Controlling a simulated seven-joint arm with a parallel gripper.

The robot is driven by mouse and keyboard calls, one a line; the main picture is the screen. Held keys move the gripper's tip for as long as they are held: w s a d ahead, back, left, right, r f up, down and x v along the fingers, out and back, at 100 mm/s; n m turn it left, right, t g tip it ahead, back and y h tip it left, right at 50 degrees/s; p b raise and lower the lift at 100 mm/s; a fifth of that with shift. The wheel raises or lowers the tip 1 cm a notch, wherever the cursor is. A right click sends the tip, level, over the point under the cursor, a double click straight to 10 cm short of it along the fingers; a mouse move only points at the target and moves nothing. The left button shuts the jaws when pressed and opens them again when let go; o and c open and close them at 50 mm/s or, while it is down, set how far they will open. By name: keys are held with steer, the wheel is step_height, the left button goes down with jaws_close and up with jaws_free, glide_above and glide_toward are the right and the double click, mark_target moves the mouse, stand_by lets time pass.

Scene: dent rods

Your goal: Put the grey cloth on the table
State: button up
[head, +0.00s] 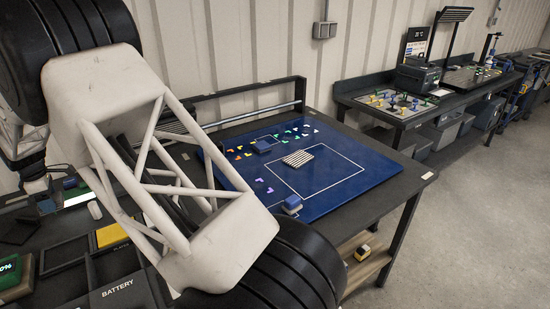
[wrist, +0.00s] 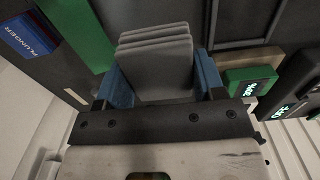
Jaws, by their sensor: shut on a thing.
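The grey cloth (wrist: 155,62) is a folded, layered pad between the blue fingers of my gripper (wrist: 162,80) in the wrist view. My gripper is shut on it, with one finger at each side. In the head view my arm crosses the left side and hides much of that area; I cannot make out the cloth there. The dark table (head: 398,190) carries a blue mat (head: 335,165) with white outlines.
On the mat are a striped grey block (head: 298,158), a blue block (head: 292,204) and several small coloured pieces. Trays (head: 65,253) lie at lower left. In the wrist view a green block (wrist: 250,80) is at right and a blue labelled block (wrist: 28,35) at upper left.

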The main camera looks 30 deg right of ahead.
steer(key=w+d+r+m, duration=0.15)
steer(key=d+m, duration=0.35)
steer(key=d, duration=1.6)
steer(key=r+m, duration=0.1)
steer(key=m, duration=1.2)
glide_above(275, 180)
steer(key=shift+f, duration=3.15)
steer(key=shift+f, duration=1.85)
